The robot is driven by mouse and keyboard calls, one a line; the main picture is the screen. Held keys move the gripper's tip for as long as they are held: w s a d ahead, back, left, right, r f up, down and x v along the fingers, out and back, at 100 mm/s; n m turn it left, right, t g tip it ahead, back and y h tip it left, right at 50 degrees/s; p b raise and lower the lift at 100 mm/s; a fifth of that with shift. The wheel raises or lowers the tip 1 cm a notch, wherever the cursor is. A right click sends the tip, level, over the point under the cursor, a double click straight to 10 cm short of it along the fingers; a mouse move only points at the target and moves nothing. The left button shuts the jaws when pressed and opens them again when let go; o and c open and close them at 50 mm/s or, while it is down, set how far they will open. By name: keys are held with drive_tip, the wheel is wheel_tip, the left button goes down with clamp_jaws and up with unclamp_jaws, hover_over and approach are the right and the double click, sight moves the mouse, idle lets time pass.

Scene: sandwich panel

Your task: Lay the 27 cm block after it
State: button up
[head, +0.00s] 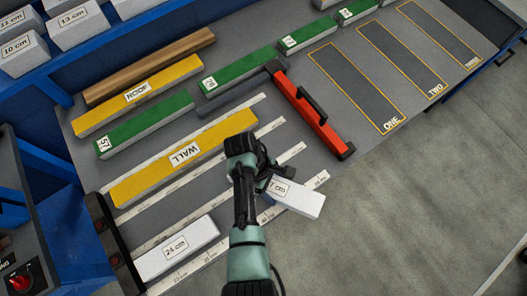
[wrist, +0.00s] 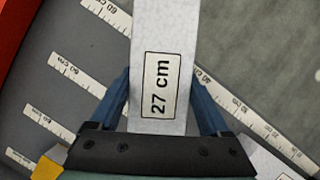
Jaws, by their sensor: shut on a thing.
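My gripper (wrist: 163,118) is shut on a white block labelled "27 cm" (wrist: 160,30), with one blue finger on each side of it in the wrist view. In the head view the 27 cm block (head: 303,200) sticks out to the right of my gripper (head: 262,178), its left part hidden by the gripper. It is over the right part of the ruled rows; I cannot tell its height above the table. A white block labelled "24 cm" (head: 178,249) lies in the front row at lower left, against the dark end stop (head: 115,242).
A yellow "WALL" bar (head: 150,181) and a yellow "ROOF" bar (head: 112,107) lie behind, with green-topped blocks (head: 140,127). A red tool (head: 310,115) lies right of the rows. Dark slots marked ONE (head: 355,88) and TWO (head: 402,60) are empty. Other white blocks (head: 80,25) sit on the upper-left shelf.

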sight(273, 184)
drive_tip(key=r+n+t, duration=0.1)
drive_tip(key=n, duration=0.2)
drive_tip(key=a+r+n+t+p, duration=0.1)
drive_tip(key=n, duration=0.2)
drive_tip(key=r+n+t+p, duration=0.1)
drive_tip(key=n, duration=0.2)
drive_tip(key=shift+w+a+r+t, duration=0.25)
drive_tip(key=shift+a+r+t, duration=0.1)
drive_tip(key=shift+r+t, duration=0.05)
drive_tip(key=n, duration=0.1)
drive_tip(key=a+n, duration=0.1)
drive_tip(key=shift+w+r+n+t, duration=0.1)
drive_tip(key=shift+r+n+t, duration=0.25)
drive_tip(key=shift+n+t, duration=0.05)
drive_tip(key=shift+y, duration=0.3)
wheel_tip(273, 184, down, 8)
drive_tip(key=b, duration=0.8)
drive_tip(key=shift+f+b, duration=0.45)
drive_tip(key=shift+b, duration=0.05)
